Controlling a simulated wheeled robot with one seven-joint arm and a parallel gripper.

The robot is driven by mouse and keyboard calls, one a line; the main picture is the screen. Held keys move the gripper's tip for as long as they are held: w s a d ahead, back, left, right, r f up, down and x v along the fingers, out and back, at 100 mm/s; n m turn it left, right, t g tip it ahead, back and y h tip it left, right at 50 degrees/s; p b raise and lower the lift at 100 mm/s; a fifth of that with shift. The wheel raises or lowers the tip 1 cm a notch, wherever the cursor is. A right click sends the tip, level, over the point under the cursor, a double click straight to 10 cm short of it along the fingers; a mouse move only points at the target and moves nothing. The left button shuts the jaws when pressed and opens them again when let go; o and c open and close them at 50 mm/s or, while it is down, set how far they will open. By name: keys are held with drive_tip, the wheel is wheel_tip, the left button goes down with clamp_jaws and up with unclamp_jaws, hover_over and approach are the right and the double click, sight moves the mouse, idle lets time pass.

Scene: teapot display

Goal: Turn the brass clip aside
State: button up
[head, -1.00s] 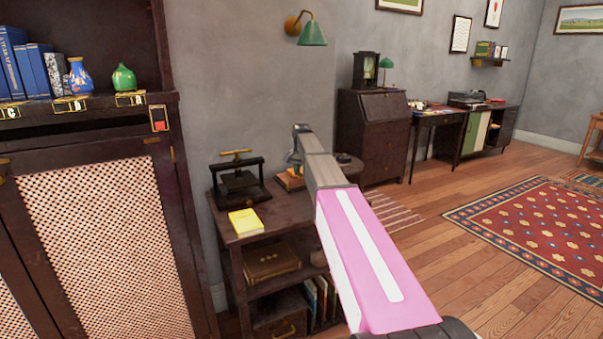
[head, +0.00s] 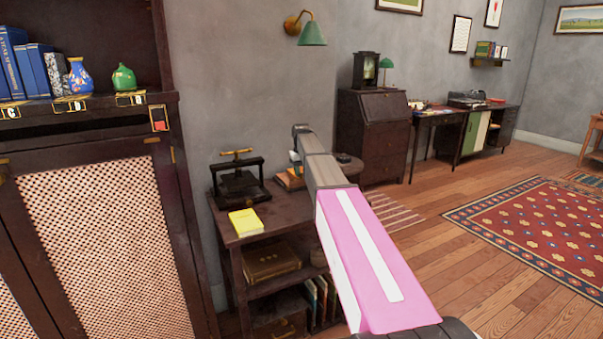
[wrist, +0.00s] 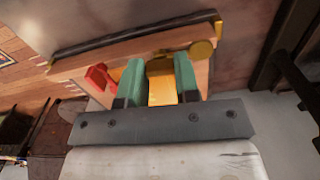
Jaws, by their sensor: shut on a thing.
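The brass clip (wrist: 160,66) shows in the wrist view at the upper middle, on a wooden piece (wrist: 118,66) with a dark top edge. My gripper (wrist: 158,76) has its two green fingers on either side of the clip, shut on it. A round brass knob (wrist: 201,49) sits just right of the fingers, and a red part (wrist: 98,77) lies to their left. A bright yellow-orange surface shows between the fingers below the clip. In the head view my arm hides most of the wooden piece (head: 287,182) and the clip; only a bit of my gripper (head: 295,158) shows.
The low dark shelf unit (head: 262,223) carries a black press (head: 238,180) and a yellow book (head: 244,222) left of my arm. A tall cabinet (head: 178,215) stands at the left.

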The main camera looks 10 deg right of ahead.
drive_tip(key=shift+n, duration=0.5)
drive_tip(key=o, duration=0.9)
drive_tip(key=shift+r, duration=0.15)
wheel_tip(320, 180, up, 11)
drive_tip(key=shift+f, duration=0.2)
